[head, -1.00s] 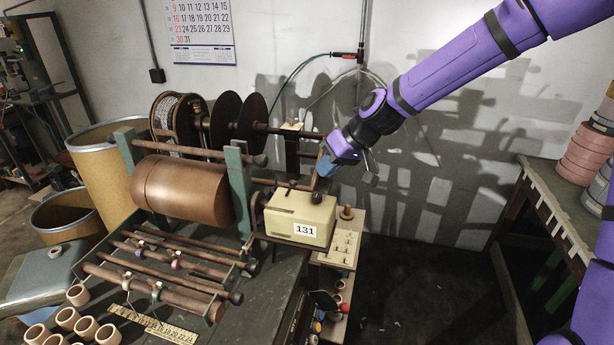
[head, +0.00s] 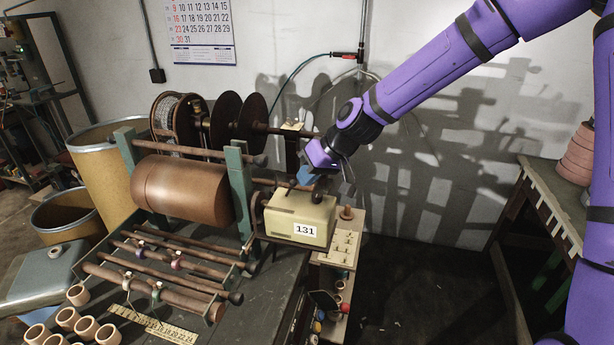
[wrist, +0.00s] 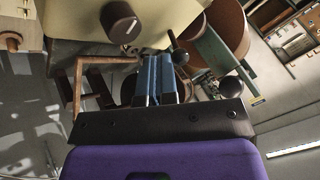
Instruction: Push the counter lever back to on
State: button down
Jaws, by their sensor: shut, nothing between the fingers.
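The cream counter (head: 298,212) stands at the right end of the winding machine and its label reads 131. It also shows at the top of the wrist view (wrist: 75,20). A small dark ball (head: 292,184), apparently the lever's end, is at the counter's back edge. In the wrist view the ball (wrist: 180,58) is just beyond and right of the fingertips; contact cannot be told. A dark round knob (wrist: 122,22) with a white mark sits on the counter, left of the ball. My gripper (head: 304,178) is shut and empty, its blue fingers low behind the counter.
The copper-brown roller (head: 182,190) and green frame (head: 240,190) stand left of the counter. Dark reel discs (head: 226,118) are behind. A pegged wooden block (head: 343,242) stands right of the counter. Open floor lies between it and the right bench (head: 560,205).

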aim_at(290, 193)
jog(key=shift+w+a+r+g+h, duration=0.1)
jog(key=shift+a+r+g+h, duration=0.3)
jog(key=shift+h, duration=0.5)
jog(key=shift+a+h, duration=0.3)
jog(key=shift+w+a+r+g+h, duration=0.25)
jog(key=shift+a+h, duration=0.15)
jog(key=shift+h, duration=0.25)
jog(key=shift+w+a+r+g+h, duration=0.1)
jog(key=shift+a+g+h, duration=0.2)
jog(key=shift+h, duration=0.35)
jog(key=shift+w+a+h, duration=0.15)
jog(key=shift+a+h, duration=0.2)
jog(key=shift+h, duration=0.05)
jog(key=shift+w+a, duration=0.15)
jog(key=shift+a, duration=0.2)
jog(key=shift+r, duration=0.25)
jog(key=shift+r, duration=0.65)
